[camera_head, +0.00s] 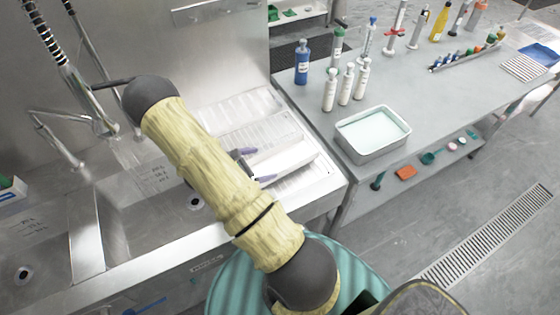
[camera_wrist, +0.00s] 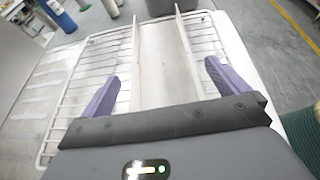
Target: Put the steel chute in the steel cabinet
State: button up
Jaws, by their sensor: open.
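The steel chute (camera_wrist: 167,68) is a long pale channel with two raised side walls. It lies on a wire rack on the drainboard of the sink unit. In the head view the chute (camera_head: 284,160) lies just right of my gripper (camera_head: 246,167), partly hidden by my arm. In the wrist view my gripper (camera_wrist: 160,85) is open, with one purple finger on each side of the chute and visible room between. I cannot tell whether the fingers touch it. I cannot identify the steel cabinet in these frames.
The wire rack (camera_wrist: 88,75) surrounds the chute. Sink basins (camera_head: 135,215) lie to the left, with taps and a hose above. A grey table (camera_head: 440,85) at the right holds bottles and a tray (camera_head: 372,150) of pale liquid.

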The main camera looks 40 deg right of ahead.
aim_at(272, 167)
jog(key=shift+d, duration=0.1)
jog(key=shift+d+p, duration=0.3)
jog(key=p+x, duration=0.2)
jog(key=x, duration=0.1)
jog(key=shift+s+d, duration=0.2)
jog(key=shift+d, duration=0.1)
jog(key=shift+d+f, duration=0.3)
jog(key=shift+d, duration=0.1)
jog(key=c, duration=1.2)
jog(key=shift+o, duration=0.2)
jog(key=shift+r, duration=0.1)
notch_tip(272, 167, up, 10)
jog(key=b, duration=0.2)
